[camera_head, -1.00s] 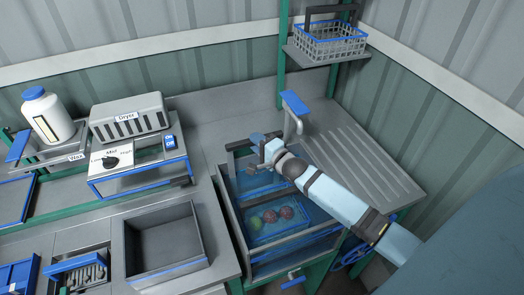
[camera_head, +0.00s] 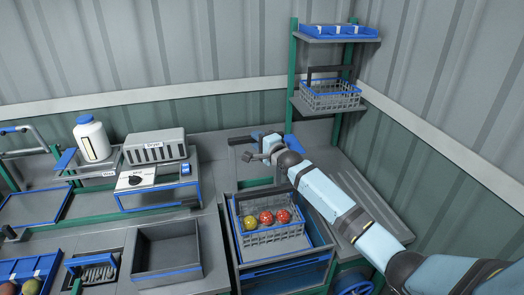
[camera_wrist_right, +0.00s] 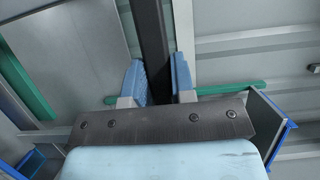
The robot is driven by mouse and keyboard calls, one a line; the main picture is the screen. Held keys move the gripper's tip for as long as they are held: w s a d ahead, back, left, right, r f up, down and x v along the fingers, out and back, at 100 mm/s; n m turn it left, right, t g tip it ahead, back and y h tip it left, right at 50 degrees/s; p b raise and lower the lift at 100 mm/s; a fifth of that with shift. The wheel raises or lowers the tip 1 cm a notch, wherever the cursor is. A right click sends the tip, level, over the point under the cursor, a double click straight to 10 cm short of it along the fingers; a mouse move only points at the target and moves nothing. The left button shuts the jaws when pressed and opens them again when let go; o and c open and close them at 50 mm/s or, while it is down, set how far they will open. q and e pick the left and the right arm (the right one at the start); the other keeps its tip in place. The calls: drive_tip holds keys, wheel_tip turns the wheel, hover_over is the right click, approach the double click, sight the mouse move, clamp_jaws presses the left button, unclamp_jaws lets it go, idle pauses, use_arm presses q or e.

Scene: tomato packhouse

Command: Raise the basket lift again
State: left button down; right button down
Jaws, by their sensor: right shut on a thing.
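The wire basket (camera_head: 272,238) shows in the head view above the water of the blue-lined wash tank (camera_head: 284,276). It looks level and holds one yellow-green tomato (camera_head: 250,222) and two red ones (camera_head: 266,217). My right gripper (camera_head: 259,151) is above the tank's back edge. In the right wrist view its two blue fingers (camera_wrist_right: 158,82) are shut on a dark bar (camera_wrist_right: 150,40), which looks like the lift's handle. How the bar joins the basket is hidden. My left gripper is out of view.
A shelf rack at the back right holds a spare wire basket (camera_head: 331,95) and blue bins (camera_head: 335,32). Left of the tank are an empty grey bin (camera_head: 166,249), a dryer (camera_head: 152,145) and a white bottle (camera_head: 92,140). A ridged drainboard (camera_head: 375,205) lies right.

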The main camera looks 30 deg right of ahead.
drive_tip(key=shift+d+r, duration=0.15)
drive_tip(key=shift+r, duration=0.35)
drive_tip(key=c, duration=1)
unclamp_jaws()
drive_tip(key=shift+w, duration=0.1)
drive_tip(key=shift+o, duration=0.2)
drive_tip(key=shift+f, duration=0.15)
drive_tip(key=shift+s+f, duration=0.1)
drive_tip(key=shift+s, duration=0.15)
drive_tip(key=s+d+b, duration=0.2)
drive_tip(key=s, duration=1.1)
drive_tip(key=shift+s, duration=0.15)
